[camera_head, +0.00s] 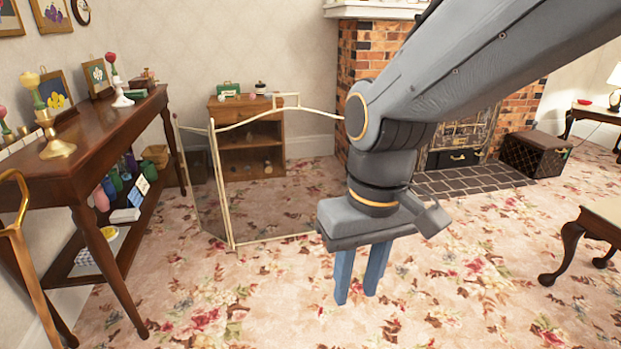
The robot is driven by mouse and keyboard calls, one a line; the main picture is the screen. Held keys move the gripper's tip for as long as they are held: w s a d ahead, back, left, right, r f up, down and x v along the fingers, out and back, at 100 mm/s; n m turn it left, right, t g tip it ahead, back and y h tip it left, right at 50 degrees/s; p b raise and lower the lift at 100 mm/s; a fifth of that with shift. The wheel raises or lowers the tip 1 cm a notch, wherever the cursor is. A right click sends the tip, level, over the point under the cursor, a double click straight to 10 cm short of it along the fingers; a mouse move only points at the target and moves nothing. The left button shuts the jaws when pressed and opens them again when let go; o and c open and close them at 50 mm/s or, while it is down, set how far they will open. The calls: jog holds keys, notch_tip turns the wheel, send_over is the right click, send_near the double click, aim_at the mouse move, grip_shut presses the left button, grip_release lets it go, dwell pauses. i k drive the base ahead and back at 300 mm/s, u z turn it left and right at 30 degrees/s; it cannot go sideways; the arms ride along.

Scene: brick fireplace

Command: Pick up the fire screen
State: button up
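The fire screen (222,186) stands upright on the floral carpet, left of centre. It has clear, slightly dark panels in a thin pale-gold frame, with a curved top edge and a small raised handle. A narrower side panel angles back at its left. My arm hides its right part. My gripper (359,288) points down with two blue fingers, to the right of the screen's visible part. A narrow gap shows between the fingers and nothing is in it. No contact with the screen is visible.
A long wooden side table (118,122) with ornaments lines the left wall. A small wooden cabinet (219,109) stands behind the screen. The brick fireplace (362,48) and a dark chest (535,155) are at back right. A table (603,210) stands at right. Front carpet is clear.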

aim_at(276, 167)
jog(key=z, duration=0.6)
jog(key=i, duration=0.55)
jog(key=z, duration=0.65)
jog(key=i, duration=0.7)
jog(key=u, duration=0.75)
jog(key=i, duration=0.5)
jog(key=u, duration=0.8)
jog(key=i, duration=0.6)
